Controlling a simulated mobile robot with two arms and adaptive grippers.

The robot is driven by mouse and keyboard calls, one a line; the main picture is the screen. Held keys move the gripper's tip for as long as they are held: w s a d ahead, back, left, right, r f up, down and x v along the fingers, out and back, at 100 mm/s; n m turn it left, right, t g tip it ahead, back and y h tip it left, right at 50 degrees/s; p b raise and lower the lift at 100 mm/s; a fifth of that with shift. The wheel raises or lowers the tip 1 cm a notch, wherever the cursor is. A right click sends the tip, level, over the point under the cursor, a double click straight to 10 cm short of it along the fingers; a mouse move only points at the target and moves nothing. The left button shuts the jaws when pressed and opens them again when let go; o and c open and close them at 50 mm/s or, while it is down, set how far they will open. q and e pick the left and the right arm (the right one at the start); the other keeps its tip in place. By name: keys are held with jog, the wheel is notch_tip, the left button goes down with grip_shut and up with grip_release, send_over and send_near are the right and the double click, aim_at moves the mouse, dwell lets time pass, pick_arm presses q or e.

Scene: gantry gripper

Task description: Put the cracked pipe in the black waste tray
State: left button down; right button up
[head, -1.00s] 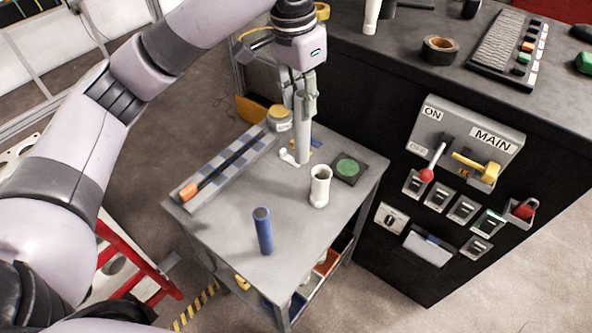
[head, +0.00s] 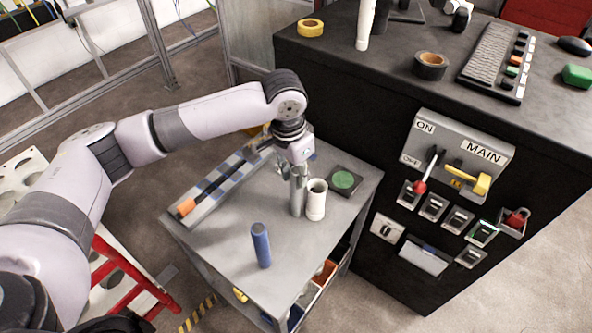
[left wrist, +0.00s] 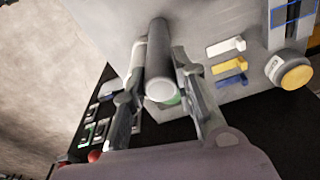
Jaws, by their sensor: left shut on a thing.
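My left gripper (head: 299,172) is shut on a grey pipe (head: 297,201), held upright over the small grey table (head: 215,255). The pipe is just left of a white hollow cylinder (head: 316,201); I cannot tell whether they touch or whether the pipe rests on the table. In the left wrist view, the pipe (left wrist: 158,58) is between the two fingers (left wrist: 160,88), its round end toward the camera. No crack shows on the visible side. I cannot make out a black waste tray. My right gripper is not in view.
A blue cylinder (head: 261,246) stands near the table's front. A green disc on a dark square (head: 343,180) lies at right. The black cabinet (head: 375,130) with switches stands beside the table.

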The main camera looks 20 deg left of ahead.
pick_arm(q)
jog(key=c, duration=1.3)
grip_release()
jog(key=shift+f, duration=0.1)
